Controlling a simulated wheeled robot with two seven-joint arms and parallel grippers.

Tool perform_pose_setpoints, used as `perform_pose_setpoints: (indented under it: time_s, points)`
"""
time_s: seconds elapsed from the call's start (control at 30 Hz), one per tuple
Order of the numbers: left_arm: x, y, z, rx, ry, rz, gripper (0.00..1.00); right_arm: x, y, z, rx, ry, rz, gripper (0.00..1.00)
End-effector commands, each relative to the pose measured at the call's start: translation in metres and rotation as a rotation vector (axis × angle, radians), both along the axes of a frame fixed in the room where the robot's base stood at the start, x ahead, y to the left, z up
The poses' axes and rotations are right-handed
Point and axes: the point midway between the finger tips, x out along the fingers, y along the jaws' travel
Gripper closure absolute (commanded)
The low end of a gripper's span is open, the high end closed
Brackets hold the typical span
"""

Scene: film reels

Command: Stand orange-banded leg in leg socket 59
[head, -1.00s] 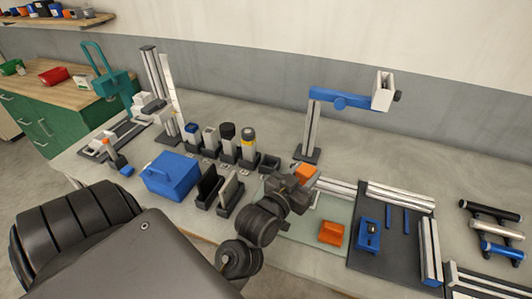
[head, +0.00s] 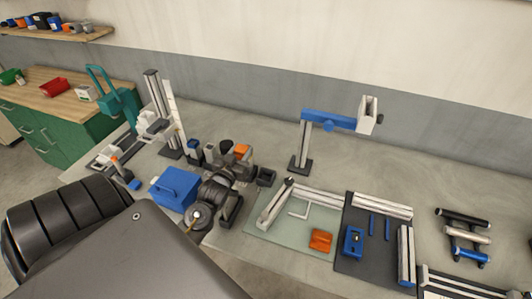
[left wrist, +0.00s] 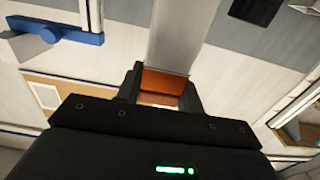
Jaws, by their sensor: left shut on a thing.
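My left gripper (head: 238,160) is shut on the orange-banded leg (head: 241,149); its orange part shows between the fingers in the head view. In the left wrist view, the orange band (left wrist: 163,82) sits between the two fingers and a plain grey shaft (left wrist: 182,35) extends away from them. The gripper is over the row of dark leg sockets, beside several standing legs, including a blue-topped one (head: 194,148) and a black-topped one (head: 226,147). An empty-looking dark socket (head: 266,177) is just right of the gripper. I cannot read socket numbers, and the leg's lower end is hidden. My right gripper is not in view.
A blue box (head: 174,188) stands left of the gripper. A post with a blue arm (head: 330,119) rises behind to the right. A pale green mat (head: 285,238) with rails and an orange block (head: 320,240) lies to the right. The back right table is clear.

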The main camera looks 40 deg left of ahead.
Motion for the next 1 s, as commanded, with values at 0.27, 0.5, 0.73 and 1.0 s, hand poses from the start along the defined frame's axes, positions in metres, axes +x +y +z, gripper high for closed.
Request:
perform_pose_setpoints:
  time_s: [0.27,0.5,0.73,1.0]
  points:
    - [0.066,-0.014,-0.048,-0.001,-0.004,0.000,1.00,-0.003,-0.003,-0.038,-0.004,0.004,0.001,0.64]
    - [0.090,-0.019,-0.073,0.001,-0.003,0.001,1.00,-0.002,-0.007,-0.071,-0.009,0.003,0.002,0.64]
    - [0.095,-0.020,-0.074,0.001,-0.002,0.001,1.00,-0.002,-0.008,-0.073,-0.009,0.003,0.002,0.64]
    - [0.104,-0.022,-0.094,0.001,-0.001,0.001,1.00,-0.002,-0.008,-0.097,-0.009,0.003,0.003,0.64]
